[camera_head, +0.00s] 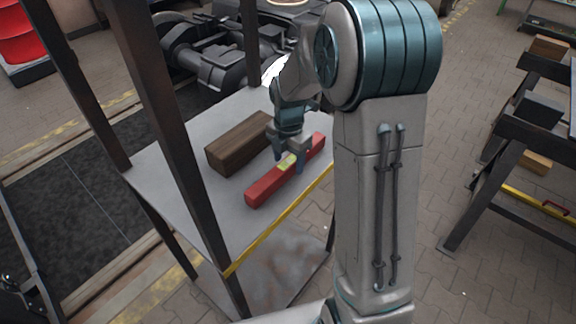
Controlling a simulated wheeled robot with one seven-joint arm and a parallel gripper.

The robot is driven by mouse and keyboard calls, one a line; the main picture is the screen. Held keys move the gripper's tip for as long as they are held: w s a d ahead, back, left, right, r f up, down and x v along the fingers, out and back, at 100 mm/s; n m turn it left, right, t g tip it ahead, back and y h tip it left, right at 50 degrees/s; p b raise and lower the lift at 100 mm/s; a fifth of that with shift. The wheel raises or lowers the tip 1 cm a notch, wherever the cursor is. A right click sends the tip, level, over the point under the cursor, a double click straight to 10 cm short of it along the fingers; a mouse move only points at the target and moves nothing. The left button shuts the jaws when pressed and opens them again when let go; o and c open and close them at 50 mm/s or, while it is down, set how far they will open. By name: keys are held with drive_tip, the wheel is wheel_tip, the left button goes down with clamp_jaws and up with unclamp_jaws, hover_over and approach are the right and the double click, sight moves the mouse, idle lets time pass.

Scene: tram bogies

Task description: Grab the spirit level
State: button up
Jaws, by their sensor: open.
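The spirit level is a red bar (264,188) with a yellow-green vial window near its middle. It lies on the grey top of a metal stand (238,211), running from lower left to upper right near the yellow-edged side. My gripper (288,165) points down at the middle of the level, by the vial, with a finger at each side of the bar. The fingers look apart. I cannot tell whether they touch the level. My own arm covers part of the stand's right side.
A brown wooden block (233,148) lies behind the level, close to it. Dark posts (160,110) of the stand rise at the left and back. A black bogie (205,55) stands behind. A dark trestle (490,180) stands at right, with paved floor (470,100) free between.

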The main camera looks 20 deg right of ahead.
drive_tip(key=shift+f, duration=0.8)
drive_tip(key=c, duration=1.3)
drive_tip(key=shift+o, duration=0.2)
drive_tip(key=shift+r, duration=0.1)
